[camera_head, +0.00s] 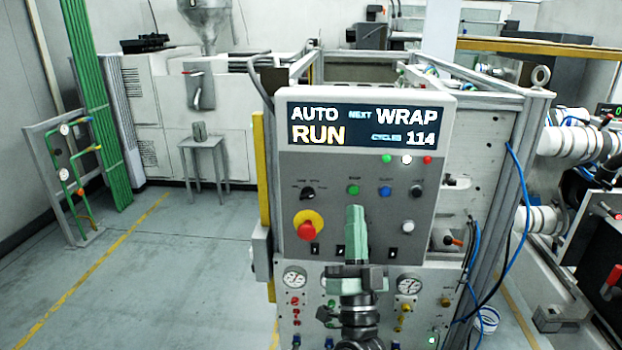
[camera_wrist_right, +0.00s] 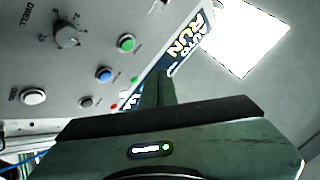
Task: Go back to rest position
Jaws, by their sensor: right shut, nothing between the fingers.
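My right gripper (camera_head: 355,215) shows in the head view in front of the lower middle of the machine's control panel (camera_head: 300,170). Its green fingers are shut together, point up and hold nothing. In the right wrist view the shut fingers (camera_wrist_right: 157,88) stand in front of the panel and its tilted display. The display (camera_head: 365,127) reads AUTO RUN, NEXT WRAP, CYCLES 114. A green button (camera_head: 353,190), a blue button (camera_head: 385,191) and a red emergency stop (camera_head: 307,230) are on the panel. I cannot tell whether the fingers touch the panel. My left gripper is not in view.
Pressure gauges (camera_head: 294,279) and small valves sit below the panel. Blue hoses (camera_head: 520,200) hang at the machine's right side. A white bucket (camera_head: 487,320) stands on the floor there. The floor (camera_head: 150,270) to the left is open, with a small grey table (camera_head: 204,145) at the back.

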